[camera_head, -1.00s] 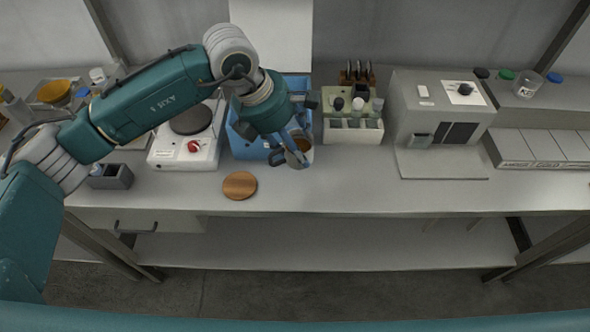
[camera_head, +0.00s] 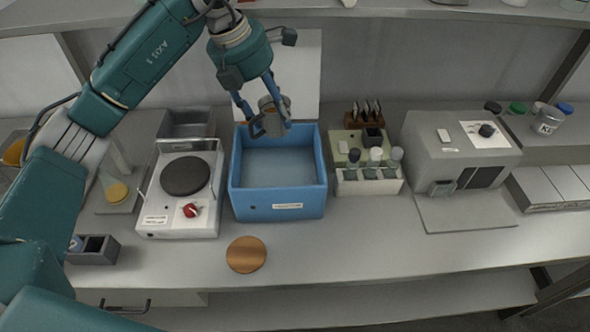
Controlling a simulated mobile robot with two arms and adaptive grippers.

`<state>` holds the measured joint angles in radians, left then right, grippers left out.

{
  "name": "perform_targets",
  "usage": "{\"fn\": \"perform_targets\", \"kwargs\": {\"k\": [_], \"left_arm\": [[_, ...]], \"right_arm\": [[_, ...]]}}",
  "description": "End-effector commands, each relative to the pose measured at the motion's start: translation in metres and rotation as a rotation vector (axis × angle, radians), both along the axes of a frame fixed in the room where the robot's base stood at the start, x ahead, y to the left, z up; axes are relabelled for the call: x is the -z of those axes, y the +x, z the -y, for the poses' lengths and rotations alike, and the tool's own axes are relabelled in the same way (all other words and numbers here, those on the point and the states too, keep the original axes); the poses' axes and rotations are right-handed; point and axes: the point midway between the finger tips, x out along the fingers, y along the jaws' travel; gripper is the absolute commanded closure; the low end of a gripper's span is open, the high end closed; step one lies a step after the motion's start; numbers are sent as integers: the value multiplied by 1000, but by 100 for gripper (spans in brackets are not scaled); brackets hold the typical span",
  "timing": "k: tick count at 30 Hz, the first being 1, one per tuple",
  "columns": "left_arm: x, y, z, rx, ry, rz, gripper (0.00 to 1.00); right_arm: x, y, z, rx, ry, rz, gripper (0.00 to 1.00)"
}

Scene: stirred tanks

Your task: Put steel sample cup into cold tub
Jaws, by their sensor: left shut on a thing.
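The steel sample cup (camera_head: 271,122) is a small metal cup with a brownish inside. My left gripper (camera_head: 268,115) is shut on it and holds it up over the back part of the blue tub. The blue tub (camera_head: 277,204), which I take to be the cold tub, is an open square box with a pale label on its front. Its inside is flat grey-blue, and nothing is seen lying in it. The fingers hide part of the cup. My right gripper is not in view.
A white hotplate (camera_head: 180,222) with a red knob stands left of the tub. A vial rack (camera_head: 367,188) stands to its right, then a grey machine (camera_head: 455,155). A round wooden disc (camera_head: 246,255) lies in front. The bench's front strip is mostly clear.

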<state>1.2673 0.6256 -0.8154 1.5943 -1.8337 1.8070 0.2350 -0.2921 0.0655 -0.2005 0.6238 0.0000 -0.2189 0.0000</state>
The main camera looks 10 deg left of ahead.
Motion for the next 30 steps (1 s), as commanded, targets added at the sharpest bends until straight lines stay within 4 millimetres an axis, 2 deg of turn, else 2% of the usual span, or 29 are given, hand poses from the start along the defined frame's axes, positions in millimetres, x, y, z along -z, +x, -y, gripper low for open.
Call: {"fn": "perform_targets", "kwargs": {"k": [2, 5, 12, 15, 21, 26, 30], "left_arm": [[3, 1, -9, -29, 0, -8, 96], [16, 0, -12, -40, 1, -14, 96], [78, -1, -11, -39, 1, -16, 96], [104, -1, -11, -39, 0, -16, 96], [145, -1, -10, -36, 0, -11, 96], [158, 0, -9, -37, -1, -10, 96], [177, -1, -10, -38, 1, -12, 96]], "right_arm": [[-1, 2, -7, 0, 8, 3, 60], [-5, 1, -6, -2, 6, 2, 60], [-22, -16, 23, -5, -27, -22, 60], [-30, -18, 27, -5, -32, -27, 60], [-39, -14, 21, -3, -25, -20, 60], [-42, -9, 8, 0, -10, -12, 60], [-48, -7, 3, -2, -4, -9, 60]]}}
